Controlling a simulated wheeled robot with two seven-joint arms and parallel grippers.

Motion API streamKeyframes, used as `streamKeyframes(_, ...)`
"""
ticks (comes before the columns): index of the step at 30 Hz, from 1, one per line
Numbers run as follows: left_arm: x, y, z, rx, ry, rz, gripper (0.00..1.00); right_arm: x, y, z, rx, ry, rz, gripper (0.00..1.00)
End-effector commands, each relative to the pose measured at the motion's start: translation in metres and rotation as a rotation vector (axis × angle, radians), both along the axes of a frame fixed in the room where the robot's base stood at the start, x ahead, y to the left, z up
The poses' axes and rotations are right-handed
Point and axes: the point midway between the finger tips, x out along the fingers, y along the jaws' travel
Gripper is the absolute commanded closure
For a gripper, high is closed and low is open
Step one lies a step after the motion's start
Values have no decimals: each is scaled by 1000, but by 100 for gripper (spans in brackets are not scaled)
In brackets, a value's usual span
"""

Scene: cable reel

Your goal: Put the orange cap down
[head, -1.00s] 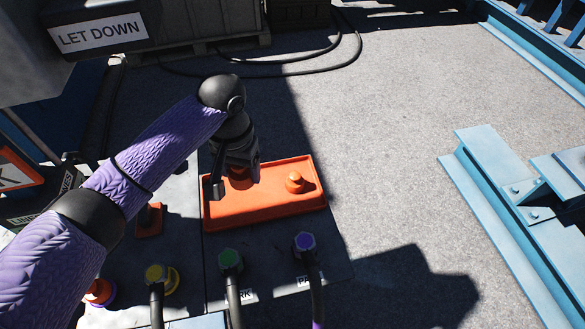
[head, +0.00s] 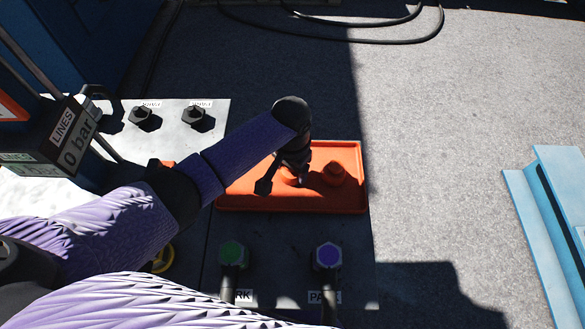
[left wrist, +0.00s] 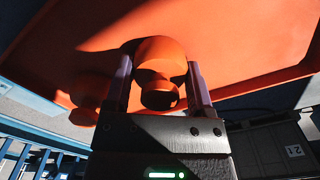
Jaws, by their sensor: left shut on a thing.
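The orange cap (left wrist: 160,75) is between the two fingers of my left gripper (left wrist: 160,88) in the left wrist view, and the gripper is shut on it. In the head view my left gripper (head: 279,179) points down over the middle of the orange tray (head: 240,203), and the cap (head: 291,179) shows partly behind it. I cannot tell whether the cap touches the tray floor. A second orange cap (head: 334,174) stands in the tray just to the right; it also shows at the left in the left wrist view (left wrist: 86,95). My right gripper is not in view.
A green-ended connector (head: 232,254) and a purple-ended one (head: 328,255) stand in front of the tray. Two dark fittings (head: 142,117) are on the pale panel behind left. The floor right of the tray is clear.

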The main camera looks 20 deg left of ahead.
Motion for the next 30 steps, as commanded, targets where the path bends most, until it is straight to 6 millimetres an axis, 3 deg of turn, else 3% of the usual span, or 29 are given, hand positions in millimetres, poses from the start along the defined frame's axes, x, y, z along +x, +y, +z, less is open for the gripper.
streamKeyframes(7,0,0,-2,0,-1,0,100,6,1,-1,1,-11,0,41)
streamKeyframes(8,0,0,-1,1,-1,0,27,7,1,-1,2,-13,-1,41)
streamKeyframes(12,0,0,-1,0,-1,0,0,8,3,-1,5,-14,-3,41)
streamKeyframes(20,1,0,5,0,-3,0,0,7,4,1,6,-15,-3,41)
streamKeyframes(30,1,0,101,-1,-8,0,0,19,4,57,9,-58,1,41)
